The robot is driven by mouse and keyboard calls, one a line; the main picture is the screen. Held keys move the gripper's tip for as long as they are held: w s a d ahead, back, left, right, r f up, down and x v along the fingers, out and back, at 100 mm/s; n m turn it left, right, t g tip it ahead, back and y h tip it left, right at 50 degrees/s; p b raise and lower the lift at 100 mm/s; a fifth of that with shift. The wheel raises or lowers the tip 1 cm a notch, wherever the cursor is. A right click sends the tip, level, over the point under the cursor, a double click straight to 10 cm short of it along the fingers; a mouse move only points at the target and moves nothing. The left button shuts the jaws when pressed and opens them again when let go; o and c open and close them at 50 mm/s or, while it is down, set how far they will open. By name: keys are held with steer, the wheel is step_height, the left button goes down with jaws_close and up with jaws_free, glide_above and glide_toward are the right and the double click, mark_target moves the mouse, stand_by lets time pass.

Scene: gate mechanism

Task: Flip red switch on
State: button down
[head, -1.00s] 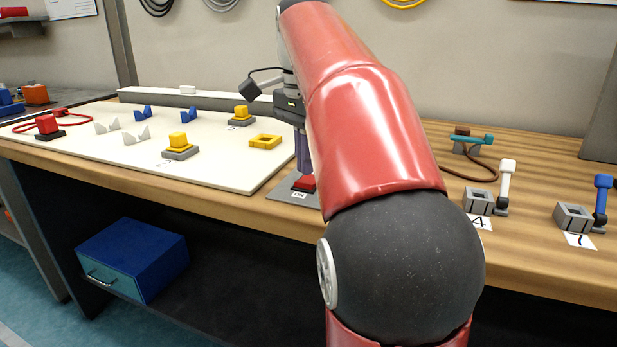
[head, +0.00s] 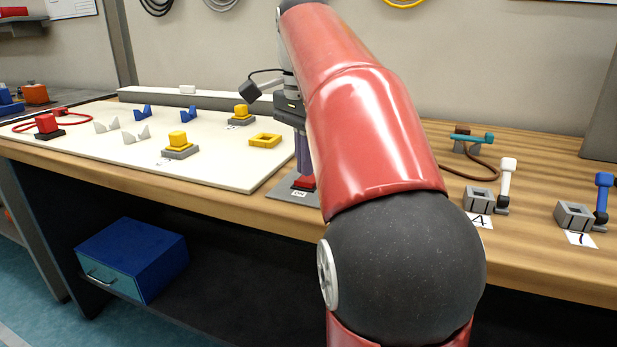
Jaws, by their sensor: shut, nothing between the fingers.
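The red switch (head: 304,184) sits on a grey plate (head: 284,192) near the table's front edge, just right of the white board. A small label (head: 299,194) reading "ON" lies on the plate in front of it. My gripper (head: 303,172) points straight down with its fingers shut and empty. Its tips are at the top of the red switch and look to be touching it. My red arm hides the right part of the plate and part of the switch. I cannot tell which way the switch is tilted.
The white board (head: 220,180) on the left holds a yellow frame (head: 265,140), yellow blocks on grey bases (head: 181,151), blue and white notched pieces. A white-topped lever (head: 507,175) and a blue-topped lever (head: 602,195) stand on the right. A red block (head: 46,123) is far left.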

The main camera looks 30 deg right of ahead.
mark_target(305, 180)
steer(key=shift+f+b, duration=0.5)
steer(key=shift+f, duration=0.2)
stand_by(0.3)
step_height(305, 180, up, 5)
steer(key=p, duration=0.5)
steer(key=shift+r, duration=1.05)
